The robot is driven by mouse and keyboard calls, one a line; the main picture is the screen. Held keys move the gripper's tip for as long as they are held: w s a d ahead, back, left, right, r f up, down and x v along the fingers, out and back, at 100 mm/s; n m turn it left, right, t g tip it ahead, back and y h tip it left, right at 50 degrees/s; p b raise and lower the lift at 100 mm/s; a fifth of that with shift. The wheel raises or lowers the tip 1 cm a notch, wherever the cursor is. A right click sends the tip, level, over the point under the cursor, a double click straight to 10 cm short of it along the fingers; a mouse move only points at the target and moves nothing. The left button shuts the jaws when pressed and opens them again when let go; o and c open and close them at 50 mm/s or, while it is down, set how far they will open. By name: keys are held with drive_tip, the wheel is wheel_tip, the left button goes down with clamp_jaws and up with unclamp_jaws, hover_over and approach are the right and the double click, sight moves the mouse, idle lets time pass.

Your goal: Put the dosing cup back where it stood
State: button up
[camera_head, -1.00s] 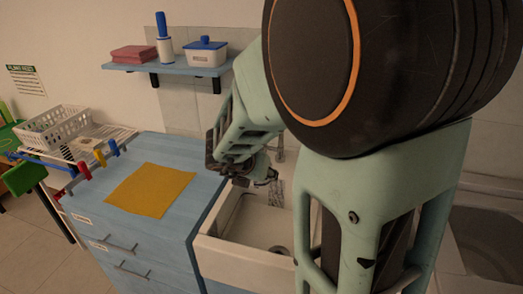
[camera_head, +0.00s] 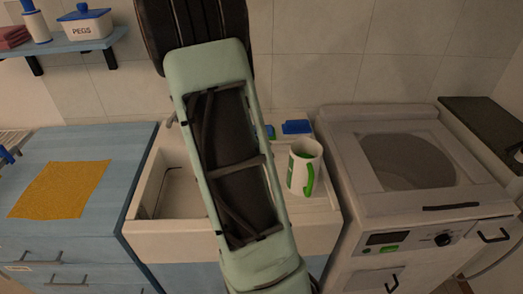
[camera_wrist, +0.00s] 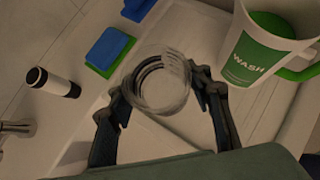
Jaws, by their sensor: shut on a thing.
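A clear, round dosing cup (camera_wrist: 160,80) shows in the wrist view between the two dark fingers of my gripper (camera_wrist: 157,84). The gripper is shut on the cup, with a finger on either side of it. The cup appears above the pale surface beside the sink; whether it touches that surface I cannot tell. In the head view my arm hides both the gripper and the cup.
A white WASH jug (camera_wrist: 262,45) with a green handle stands close right of the cup; it also shows in the head view (camera_head: 303,168). A blue sponge (camera_wrist: 110,48) lies to the left. The sink (camera_head: 165,190) and washing machine (camera_head: 400,175) flank this spot.

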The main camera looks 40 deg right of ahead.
drive_tip(key=w+d+f, duration=0.1)
drive_tip(key=f, duration=0.1)
drive_tip(key=d+f, duration=0.2)
drive_tip(key=w+d+f, duration=0.1)
drive_tip(key=d+f, duration=0.1)
drive_tip(key=shift+w+d+f, duration=0.15)
drive_tip(key=shift+w+f, duration=0.05)
drive_tip(key=shift+w, duration=0.15)
drive_tip(key=shift+w+f, duration=0.1)
drive_tip(key=shift+f, duration=1.45)
drive_tip(key=shift+f+b, duration=0.25)
drive_tip(key=shift+b, duration=0.05)
drive_tip(key=o, duration=1.5)
drive_tip(key=shift+r, duration=0.1)
drive_tip(key=shift+r, duration=0.1)
drive_tip(key=shift+r+p, duration=0.2)
drive_tip(key=shift+p, duration=0.25)
drive_tip(key=v, duration=1.1)
drive_tip(key=shift+a+r, duration=0.2)
drive_tip(key=shift+a, duration=0.15)
